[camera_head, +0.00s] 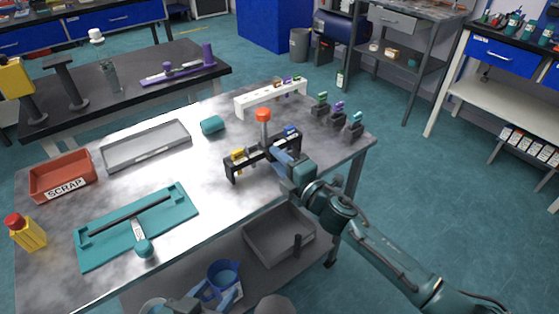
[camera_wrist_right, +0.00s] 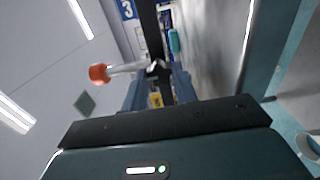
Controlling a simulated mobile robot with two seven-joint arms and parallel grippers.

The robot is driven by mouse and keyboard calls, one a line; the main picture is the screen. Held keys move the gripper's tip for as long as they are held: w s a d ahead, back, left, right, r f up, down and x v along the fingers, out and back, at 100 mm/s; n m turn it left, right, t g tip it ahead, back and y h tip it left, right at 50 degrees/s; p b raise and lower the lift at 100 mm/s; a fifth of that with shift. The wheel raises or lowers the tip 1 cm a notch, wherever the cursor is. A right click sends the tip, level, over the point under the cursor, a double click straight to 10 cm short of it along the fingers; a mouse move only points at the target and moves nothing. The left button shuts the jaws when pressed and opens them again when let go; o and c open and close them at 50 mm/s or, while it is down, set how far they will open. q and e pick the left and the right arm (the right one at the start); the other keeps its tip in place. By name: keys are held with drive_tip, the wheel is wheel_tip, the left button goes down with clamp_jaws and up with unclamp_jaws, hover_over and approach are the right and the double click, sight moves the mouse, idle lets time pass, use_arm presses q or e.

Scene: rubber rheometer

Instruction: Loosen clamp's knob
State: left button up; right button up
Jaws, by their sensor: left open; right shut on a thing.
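A black clamp frame (camera_head: 232,172) stands at the table's right part. An orange knob (camera_head: 263,115) on a short metal shaft rises upright from it. In the right wrist view the knob (camera_wrist_right: 98,73) shows to the left of the fingers, apart from them. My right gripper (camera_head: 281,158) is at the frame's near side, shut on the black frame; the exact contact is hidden. In the wrist view its blue fingers (camera_wrist_right: 158,92) flank the dark bar, with a yellow piece between them. My left gripper (camera_head: 214,292) is open at the bottom edge, below the tabletop's front, away from the clamp.
A white rack (camera_head: 270,98) and several small dark stands are behind the clamp. A teal cylinder (camera_head: 212,124), grey tray (camera_head: 146,146), red SCRAP bin (camera_head: 62,176), teal board (camera_head: 95,258) and yellow bottle (camera_head: 28,234) lie leftward. A grey bin (camera_head: 262,250) sits below.

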drive_tip(key=o, duration=1)
drive_tip(key=v, duration=1.3)
drive_tip(key=shift+s+d, duration=0.1)
